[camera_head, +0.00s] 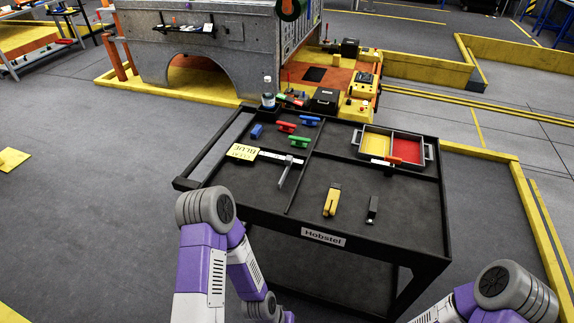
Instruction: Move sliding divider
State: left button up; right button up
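The black cart (262,215), labelled Hobstel, stands in front of me. A thin dark divider (297,189) runs front to back across its top, left of centre. Another dark strip (340,161) runs from it toward the right edge; which of them slides I cannot tell. A caliper-like metal tool (285,172) lies near the long divider, its bar reaching the divider. My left arm hangs at lower left and my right arm at lower right. Both show elbow and links only; neither gripper is in view, and nothing visible of the arms touches the divider.
A card marked BLUE (243,152) and several coloured pieces, one green (299,141), lie on the left and back. A two-part bin (427,151), yellow and red inside, stands back right. A yellow-black piece (331,203) and a dark block (372,210) lie front right.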

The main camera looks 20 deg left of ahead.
aim_at(288, 160)
jog(key=k, duration=0.5)
jog(key=u, duration=0.9)
jog(key=i, duration=0.95)
jog(key=z, duration=0.75)
